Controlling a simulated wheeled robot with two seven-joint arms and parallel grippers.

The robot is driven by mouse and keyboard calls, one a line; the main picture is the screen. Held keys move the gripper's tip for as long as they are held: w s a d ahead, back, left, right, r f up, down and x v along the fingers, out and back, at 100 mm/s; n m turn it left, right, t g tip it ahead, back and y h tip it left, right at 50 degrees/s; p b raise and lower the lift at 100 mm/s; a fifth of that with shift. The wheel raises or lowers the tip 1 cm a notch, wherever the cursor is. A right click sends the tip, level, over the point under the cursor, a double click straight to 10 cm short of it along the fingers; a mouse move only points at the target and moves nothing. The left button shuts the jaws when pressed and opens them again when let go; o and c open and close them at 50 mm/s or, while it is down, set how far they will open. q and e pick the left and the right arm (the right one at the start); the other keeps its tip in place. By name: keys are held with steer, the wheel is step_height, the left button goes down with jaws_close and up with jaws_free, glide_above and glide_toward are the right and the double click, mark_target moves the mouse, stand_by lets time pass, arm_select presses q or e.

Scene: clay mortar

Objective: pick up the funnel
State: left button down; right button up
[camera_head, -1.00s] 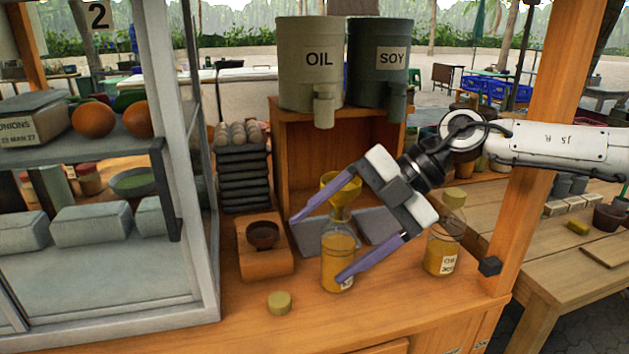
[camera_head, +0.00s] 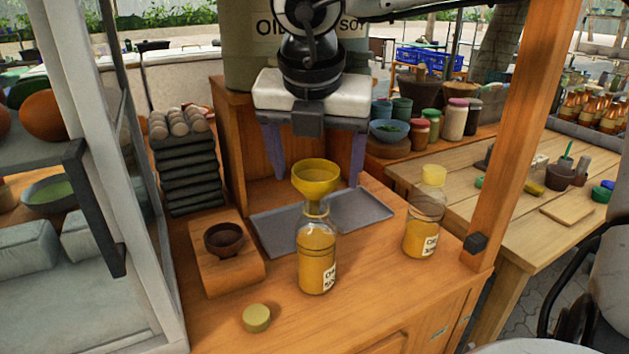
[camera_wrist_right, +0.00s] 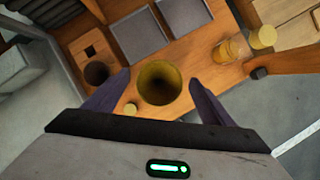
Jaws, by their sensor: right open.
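A yellow funnel (camera_head: 317,180) sits upright in the neck of an oil-filled bottle (camera_head: 317,255) on the wooden counter. In the right wrist view the funnel (camera_wrist_right: 159,82) shows from above as a round mouth between the fingers. My right gripper (camera_head: 316,180) is open, its two purple fingers pointing down and spread wide, behind and above the funnel in the head view. The fingers appear apart from the funnel. The bottle is mostly hidden under the funnel in the wrist view. My left gripper is not in view.
A second bottle with a yellow cap (camera_head: 424,220) stands to the right. A loose cap (camera_head: 257,317) lies at the front. A small brown bowl (camera_head: 224,239) on a wooden block is left. Grey trays (camera_head: 365,209) lie behind. A wooden post (camera_head: 525,120) rises at right.

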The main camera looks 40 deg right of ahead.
steer(key=x, duration=0.5)
steer(key=shift+f, duration=0.15)
steer(key=c, duration=1.1)
